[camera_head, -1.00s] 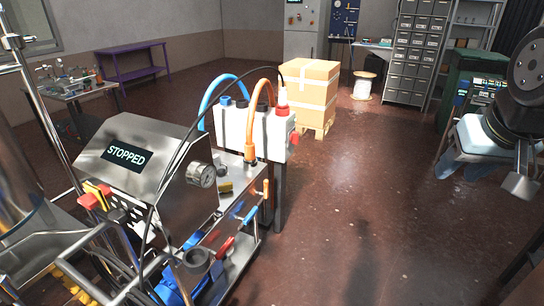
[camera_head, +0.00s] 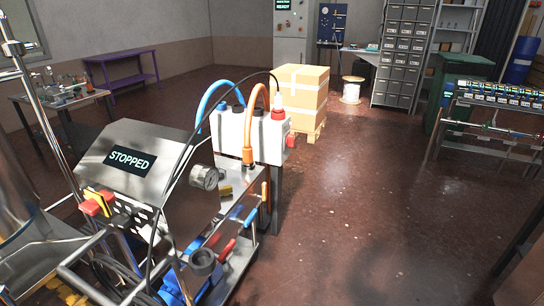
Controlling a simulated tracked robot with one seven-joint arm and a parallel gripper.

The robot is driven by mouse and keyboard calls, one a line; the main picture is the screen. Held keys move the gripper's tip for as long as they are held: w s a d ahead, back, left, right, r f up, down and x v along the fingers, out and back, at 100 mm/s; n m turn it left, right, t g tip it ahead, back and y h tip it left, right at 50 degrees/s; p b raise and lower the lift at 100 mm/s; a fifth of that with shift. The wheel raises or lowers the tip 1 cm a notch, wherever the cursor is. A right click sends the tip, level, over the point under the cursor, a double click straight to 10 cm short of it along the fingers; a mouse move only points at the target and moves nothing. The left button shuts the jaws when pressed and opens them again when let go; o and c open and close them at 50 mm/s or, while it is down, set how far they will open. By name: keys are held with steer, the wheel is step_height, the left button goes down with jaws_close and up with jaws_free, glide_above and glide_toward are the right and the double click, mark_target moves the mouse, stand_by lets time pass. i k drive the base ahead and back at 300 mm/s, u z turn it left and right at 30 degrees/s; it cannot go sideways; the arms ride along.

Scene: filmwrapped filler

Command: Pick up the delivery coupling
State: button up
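A machine with a slanted steel cabinet (camera_head: 130,158) reading STOPPED stands at the left. On its far side is a white manifold block (camera_head: 266,140) with dark ports on top. An orange hose (camera_head: 249,120) arches down to an orange end fitting (camera_head: 248,156) in front of the block. A blue hose (camera_head: 206,103) arches at the block's left. A white and red nozzle-like fitting (camera_head: 277,107) stands on the block's right end. I cannot tell which fitting is the delivery coupling. My gripper is not in view now.
Stacked cartons (camera_head: 299,92) on a pallet stand behind the machine. Benches (camera_head: 123,68) are at back left. A rack with pipes and several blue-topped parts (camera_head: 497,95) is at right, near a dark green cabinet (camera_head: 447,76). The floor (camera_head: 368,190) between is clear.

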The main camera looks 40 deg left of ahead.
mark_target(247, 161)
steer(key=u, duration=0.1)
steer(key=i, duration=0.85)
steer(key=u, duration=0.65)
steer(key=i, duration=1.1)
steer(key=u, duration=0.9)
steer(key=i, duration=0.85)
steer(key=u, duration=0.15)
